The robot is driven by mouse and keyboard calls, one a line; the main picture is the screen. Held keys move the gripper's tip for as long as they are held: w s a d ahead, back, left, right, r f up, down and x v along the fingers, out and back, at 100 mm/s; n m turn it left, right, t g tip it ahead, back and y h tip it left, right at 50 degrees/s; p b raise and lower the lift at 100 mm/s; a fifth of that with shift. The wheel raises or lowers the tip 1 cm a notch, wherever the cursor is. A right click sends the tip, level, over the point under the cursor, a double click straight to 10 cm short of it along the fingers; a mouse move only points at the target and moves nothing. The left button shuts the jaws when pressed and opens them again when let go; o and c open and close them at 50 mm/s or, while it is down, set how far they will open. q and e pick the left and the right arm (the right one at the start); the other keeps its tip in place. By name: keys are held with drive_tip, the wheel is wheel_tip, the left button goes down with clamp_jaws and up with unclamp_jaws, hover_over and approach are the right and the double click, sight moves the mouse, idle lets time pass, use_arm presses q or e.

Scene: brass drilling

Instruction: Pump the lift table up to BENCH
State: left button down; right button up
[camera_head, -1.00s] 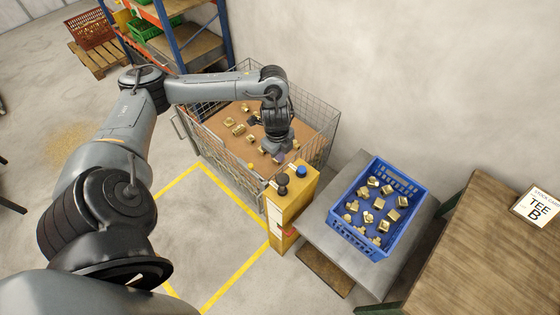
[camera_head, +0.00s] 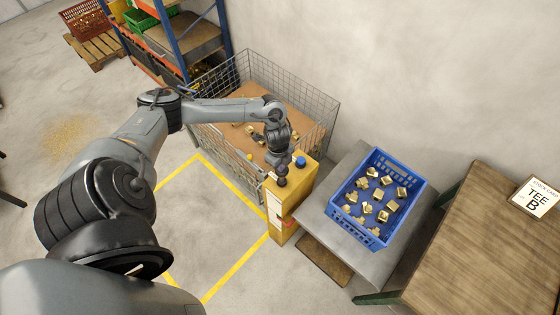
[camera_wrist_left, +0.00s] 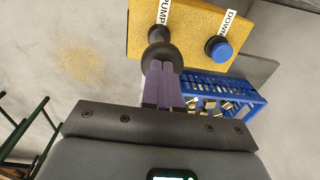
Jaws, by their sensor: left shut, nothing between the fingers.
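The lift table's yellow control post (camera_head: 293,196) stands left of its grey platform (camera_head: 318,228), with a blue crate of brass parts (camera_head: 333,205) on the platform. The black PUMP knob (camera_wrist_left: 160,56) and blue DOWN button (camera_wrist_left: 219,51) are on the post's top. The button also shows in the head view (camera_head: 301,162). My left gripper (camera_head: 281,174) is shut and empty, directly over the PUMP knob. In the wrist view its fingertips (camera_wrist_left: 162,67) overlap the knob's round head; whether they touch it I cannot tell. My right gripper is not in view.
A wire mesh cage (camera_head: 318,112) with brass parts stands behind the post. A wooden bench (camera_head: 480,245) with a TEE B stock card (camera_head: 537,199) is at the right. Shelving (camera_head: 185,35) stands at the back. Yellow lines (camera_head: 233,172) mark bare floor at the left.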

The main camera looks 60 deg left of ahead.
sight(280, 173)
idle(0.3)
use_arm(q)
wheel_tip(280, 173, down, 7)
drive_tip(key=b, duration=0.3)
drive_tip(key=shift+a+r, duration=0.1)
drive_tip(key=shift+s, duration=0.1)
drive_tip(key=shift+r+p, duration=0.3)
wheel_tip(280, 173, up, 5)
drive_tip(key=p, duration=0.4)
drive_tip(key=shift+f+p, duration=0.15)
drive_tip(key=shift+p, duration=0.15)
wheel_tip(280, 173, up, 8)
drive_tip(key=shift+s+b, duration=0.1)
drive_tip(key=shift+b, duration=0.65)
drive_tip(key=shift+r, duration=0.65)
